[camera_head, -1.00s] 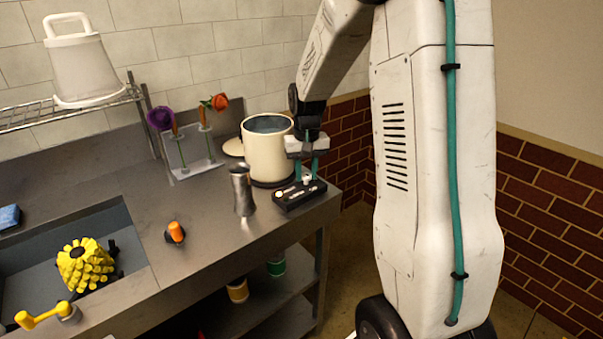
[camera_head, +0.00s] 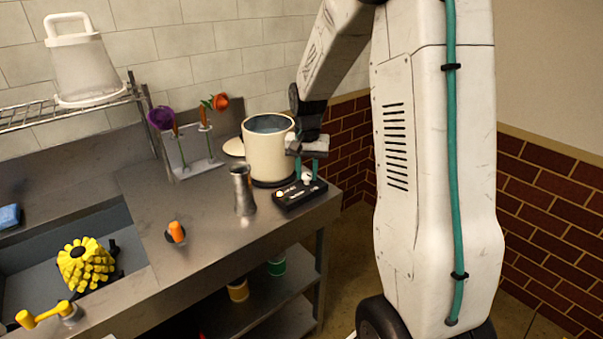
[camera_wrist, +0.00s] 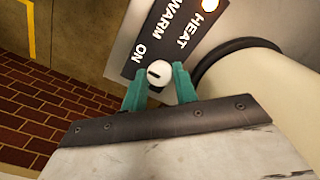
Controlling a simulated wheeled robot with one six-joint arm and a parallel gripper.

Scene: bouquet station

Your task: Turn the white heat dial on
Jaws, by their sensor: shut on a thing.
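The white heat dial (camera_head: 307,178) sits on a black control box (camera_head: 290,199) at the right end of the steel counter. In the wrist view the dial (camera_wrist: 159,72) is round, with a short dark mark on its face. My gripper (camera_wrist: 161,82) has its two green fingers on either side of the dial and is shut on it. In the head view my gripper (camera_head: 307,170) points down at the box.
A cream pot (camera_head: 268,152) stands right behind the box. A metal vase (camera_head: 242,189) stands just left of it. A rack with flowers (camera_head: 188,152) is farther back. An orange-handled thing (camera_head: 176,232) lies left on the counter, beside the sink (camera_head: 135,248).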

